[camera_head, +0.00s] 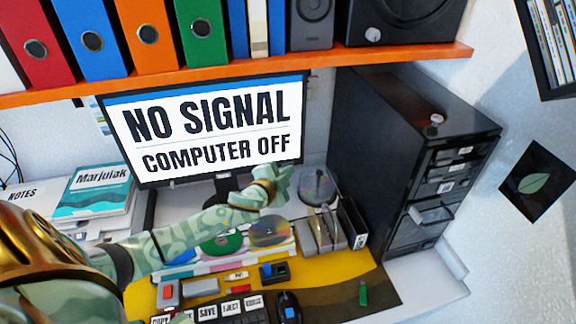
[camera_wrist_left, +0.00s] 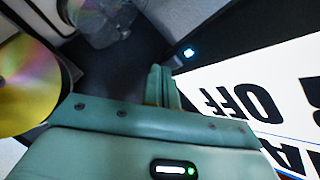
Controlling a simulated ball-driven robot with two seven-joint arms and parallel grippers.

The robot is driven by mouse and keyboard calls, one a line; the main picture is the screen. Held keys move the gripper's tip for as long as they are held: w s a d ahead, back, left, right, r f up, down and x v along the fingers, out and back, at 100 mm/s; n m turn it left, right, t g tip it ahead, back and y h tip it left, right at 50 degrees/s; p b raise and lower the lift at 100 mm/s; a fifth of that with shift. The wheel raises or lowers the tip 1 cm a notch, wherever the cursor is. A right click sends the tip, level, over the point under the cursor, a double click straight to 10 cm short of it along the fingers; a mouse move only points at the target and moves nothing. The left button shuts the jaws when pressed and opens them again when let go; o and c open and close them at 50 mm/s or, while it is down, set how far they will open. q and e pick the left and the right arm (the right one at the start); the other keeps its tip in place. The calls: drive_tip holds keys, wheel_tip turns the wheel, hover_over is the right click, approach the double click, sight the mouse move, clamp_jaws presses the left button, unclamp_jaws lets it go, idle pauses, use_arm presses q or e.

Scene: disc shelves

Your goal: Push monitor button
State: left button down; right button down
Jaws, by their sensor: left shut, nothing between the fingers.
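The monitor (camera_head: 215,125) stands below the orange shelf and reads "NO SIGNAL COMPUTER OFF". My left arm crosses in front of its lower edge, and my left gripper (camera_head: 286,178) is at the lower right corner of the screen. In the left wrist view the gripper (camera_wrist_left: 162,84) is shut and empty. A small lit bluish-white button (camera_wrist_left: 189,52) shows there on the monitor's black bezel, a little beyond and right of the fingertips. The fingers look apart from it. I cannot make out the button in the head view. My right gripper is not in view.
A black computer tower (camera_head: 390,150) stands right of the monitor. Discs (camera_head: 268,231) and a small grey organizer (camera_head: 325,238) sit below my gripper. A keyboard (camera_head: 225,309) and mouse (camera_head: 288,306) are at the front. Books (camera_head: 95,190) lie at left.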

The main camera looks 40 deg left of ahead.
use_arm(q)
drive_tip(key=shift+w+a, duration=0.15)
drive_tip(key=shift+a, duration=0.05)
idle(0.4)
drive_tip(key=shift+d, duration=0.1)
drive_tip(key=shift+s+d+p, duration=0.3)
drive_tip(key=shift+s+d, duration=0.25)
drive_tip(key=shift+s+d+p, duration=0.7)
drive_tip(key=shift+s+d, duration=0.9)
drive_tip(key=shift+d, duration=0.3)
drive_tip(key=shift+f, duration=0.1)
